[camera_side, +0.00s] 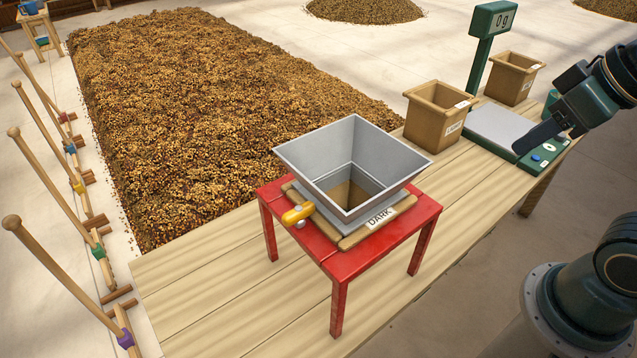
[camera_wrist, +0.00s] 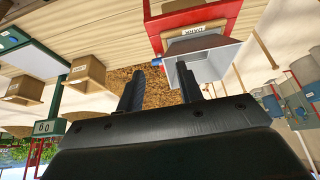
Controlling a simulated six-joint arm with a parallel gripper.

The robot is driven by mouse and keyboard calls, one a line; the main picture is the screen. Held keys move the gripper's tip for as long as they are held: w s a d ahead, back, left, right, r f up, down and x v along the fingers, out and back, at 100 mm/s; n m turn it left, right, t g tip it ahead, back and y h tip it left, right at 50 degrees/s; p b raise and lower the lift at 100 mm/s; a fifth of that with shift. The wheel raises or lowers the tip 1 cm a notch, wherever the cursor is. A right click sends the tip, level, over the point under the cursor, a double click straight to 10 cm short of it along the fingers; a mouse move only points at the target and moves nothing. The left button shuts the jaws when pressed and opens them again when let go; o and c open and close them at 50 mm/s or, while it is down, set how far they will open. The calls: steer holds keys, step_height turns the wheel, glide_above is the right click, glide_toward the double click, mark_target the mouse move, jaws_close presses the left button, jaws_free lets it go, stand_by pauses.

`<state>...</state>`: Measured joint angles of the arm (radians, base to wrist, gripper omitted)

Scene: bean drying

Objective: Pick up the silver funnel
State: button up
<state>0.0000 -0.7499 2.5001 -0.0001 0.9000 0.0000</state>
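The silver funnel (camera_side: 350,163) is a square, flared metal hopper with an open top. It stands upright on a wooden frame (camera_side: 400,207) marked "DARK", on a small red stand (camera_side: 375,252). In the wrist view the funnel (camera_wrist: 215,58) shows just beyond my fingertips, in front of the red stand (camera_wrist: 185,17). My gripper (camera_wrist: 160,70) is open, its two dark fingers apart with nothing held between them. In the side view my gripper (camera_side: 535,137) is at the right, over the scale end of the table, well apart from the funnel.
On the wooden table (camera_side: 215,300) are a green scale (camera_side: 500,130) reading 0 g and two wooden boxes (camera_side: 436,115), (camera_side: 513,78). A large bean bed (camera_side: 200,110) lies behind. Wooden rakes (camera_side: 60,200) stand at left.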

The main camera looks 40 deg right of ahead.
stand_by(0.3)
steer(key=shift+c, duration=0.7)
steer(key=w+a+f+m+y, duration=0.2)
steer(key=w+m, duration=0.3)
steer(key=m, duration=0.3)
steer(key=w+a+f+m+g+y, duration=0.1)
steer(key=w+a+f+m+y, duration=0.1)
steer(key=w+m, duration=0.3)
steer(key=f+m, duration=0.1)
steer(key=m, duration=0.3)
steer(key=shift+w+y, duration=0.3)
steer(key=shift+a+f, duration=0.1)
steer(key=shift+f, duration=0.05)
steer(key=x, duration=0.8)
steer(key=shift+f, duration=0.25)
steer(key=shift+w+a, duration=0.1)
steer(key=shift+a, duration=0.05)
